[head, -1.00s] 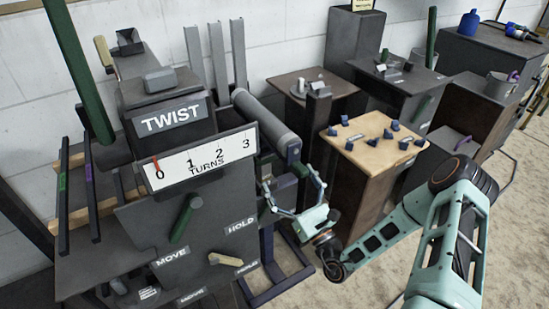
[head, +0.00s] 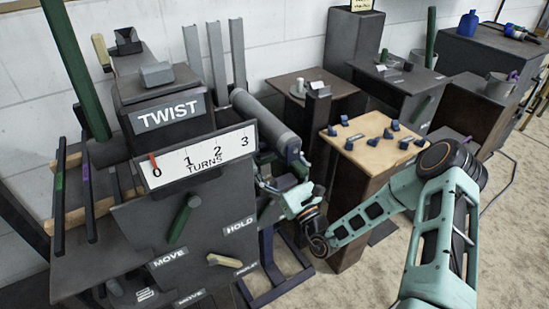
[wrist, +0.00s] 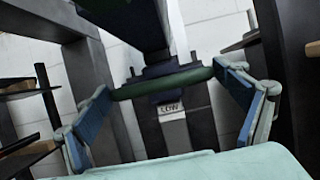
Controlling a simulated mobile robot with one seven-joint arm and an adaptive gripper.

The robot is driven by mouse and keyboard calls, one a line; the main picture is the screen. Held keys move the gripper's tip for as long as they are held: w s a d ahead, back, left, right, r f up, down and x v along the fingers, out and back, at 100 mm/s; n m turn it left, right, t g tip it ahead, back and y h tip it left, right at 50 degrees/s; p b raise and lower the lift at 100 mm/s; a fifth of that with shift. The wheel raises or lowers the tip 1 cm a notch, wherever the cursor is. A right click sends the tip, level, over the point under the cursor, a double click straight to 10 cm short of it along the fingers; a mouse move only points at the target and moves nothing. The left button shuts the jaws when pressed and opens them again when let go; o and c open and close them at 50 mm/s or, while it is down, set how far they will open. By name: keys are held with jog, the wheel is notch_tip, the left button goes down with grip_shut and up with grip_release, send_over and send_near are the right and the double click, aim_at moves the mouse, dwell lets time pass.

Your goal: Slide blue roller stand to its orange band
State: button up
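The blue roller stand has a dark blue base frame (head: 272,286) on the floor, right of the grey TWIST machine. Its upper part sits by the end of a grey roller (head: 262,118) and is partly hidden by my gripper (head: 279,190). In the wrist view, my gripper (wrist: 163,80) is open, with blue-padded fingers wide apart. A green bar (wrist: 163,83) spans between the fingertips, with a dark blue bracket (wrist: 165,68) behind it. I cannot tell whether the fingers touch the bar. A post below carries a "LOW" label (wrist: 171,107). I cannot make out an orange band.
The TWIST machine (head: 170,205) stands left, with HOLD and MOVE labels and a green lever (head: 184,218). A brown pedestal with a wooden top (head: 350,158) bearing several blue pieces is close on the right. Carpeted floor (head: 385,265) is open in front.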

aim_at(296, 160)
jog(key=c, duration=0.7)
notch_tip(296, 160, up, 11)
jog(key=p, duration=1)
jog(key=shift+w+d+f+p, duration=0.1)
jog(key=shift+p, duration=0.25)
jog(key=shift+f, duration=0.1)
jog(key=o, duration=1.4)
jog(key=shift+f, duration=0.1)
jog(key=shift+f, duration=0.1)
jog(key=shift+s+d+f, duration=0.15)
jog(key=shift+s+d, duration=0.05)
jog(key=shift+s, duration=0.15)
jog(key=v, duration=1.1)
jog(key=shift+s, duration=0.1)
